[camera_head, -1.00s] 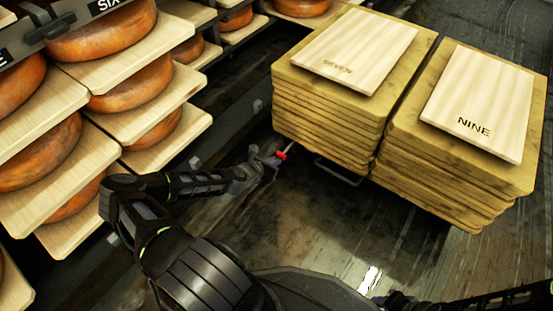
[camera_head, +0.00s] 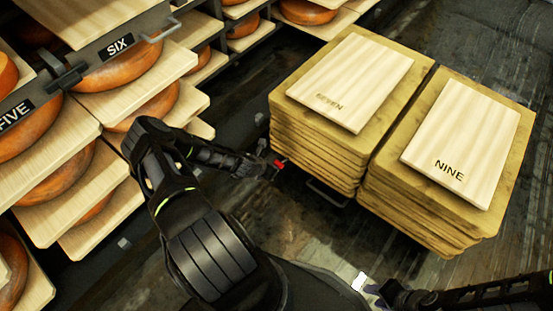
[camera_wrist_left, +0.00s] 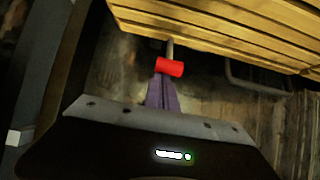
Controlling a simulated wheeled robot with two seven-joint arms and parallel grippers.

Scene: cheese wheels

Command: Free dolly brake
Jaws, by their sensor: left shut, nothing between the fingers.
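In the left wrist view, the red grip (camera_wrist_left: 170,67) sits on a grey rod below the wooden boards. My left gripper (camera_head: 270,167) is beside it, its purple fingers (camera_wrist_left: 162,90) shut with nothing between them. Their tips are at or just below the red grip; I cannot tell whether they touch. My right gripper (camera_head: 370,288) is low at the right, far from the brake, and its jaws are unclear. The dolly itself is mostly hidden.
Board stacks marked SEVEN (camera_head: 348,78) and NINE (camera_head: 462,150) stand side by side, with a dark metal loop (camera_head: 326,193) low in front. Shelves with cheese wheels (camera_head: 62,172) line the left. Dark floor (camera_head: 300,225) lies open before the stacks.

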